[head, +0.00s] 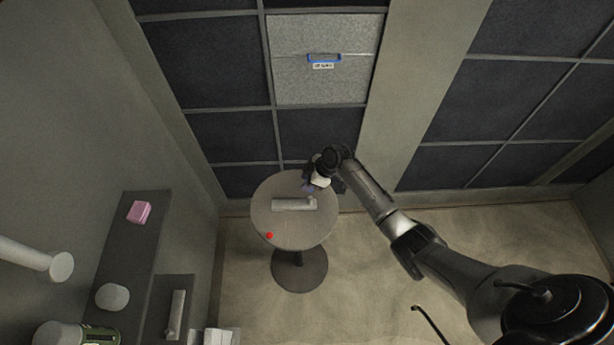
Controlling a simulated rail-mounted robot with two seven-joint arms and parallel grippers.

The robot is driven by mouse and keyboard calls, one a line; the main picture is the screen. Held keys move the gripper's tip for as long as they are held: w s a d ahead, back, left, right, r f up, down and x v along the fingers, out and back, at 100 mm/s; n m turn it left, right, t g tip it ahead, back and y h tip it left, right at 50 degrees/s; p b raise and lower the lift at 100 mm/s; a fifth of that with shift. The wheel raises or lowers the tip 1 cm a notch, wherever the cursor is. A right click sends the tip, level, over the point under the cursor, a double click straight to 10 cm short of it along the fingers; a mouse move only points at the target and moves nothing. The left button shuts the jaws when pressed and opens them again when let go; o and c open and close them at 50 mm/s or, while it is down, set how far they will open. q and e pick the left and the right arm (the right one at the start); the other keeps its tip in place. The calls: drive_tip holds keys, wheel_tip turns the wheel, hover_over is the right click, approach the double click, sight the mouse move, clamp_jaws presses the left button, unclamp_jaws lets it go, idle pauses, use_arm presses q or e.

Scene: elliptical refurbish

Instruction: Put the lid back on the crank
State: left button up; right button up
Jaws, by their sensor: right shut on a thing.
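A pale grey elongated piece (293,204), perhaps the crank, lies across the round table (276,229). A small red ball (269,236) shows near the table's front left edge; whether it is joined to anything is unclear. My right gripper (312,185) is over the back right part of the table, just behind the right end of the grey piece. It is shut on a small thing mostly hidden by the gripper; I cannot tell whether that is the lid. My left gripper is not in view.
A dark shelf (128,240) at the left carries a pink block (139,212) and a white rounded object (112,297). A lower shelf holds a pale bar (176,314). A panelled wall with a blue-framed fixture (324,58) stands behind the table. Floor right of the table is clear.

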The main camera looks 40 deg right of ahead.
drive_tip(key=shift+f, duration=0.4)
drive_tip(key=shift+f+b, duration=0.7)
drive_tip(key=shift+b, duration=0.25)
wheel_tip(320, 180, down, 4)
drive_tip(key=b, duration=0.3)
drive_tip(key=shift+f+b, duration=0.15)
drive_tip(key=shift+b, duration=0.15)
drive_tip(key=shift+s+d, duration=0.1)
drive_tip(key=shift+d, duration=0.05)
idle(0.6)
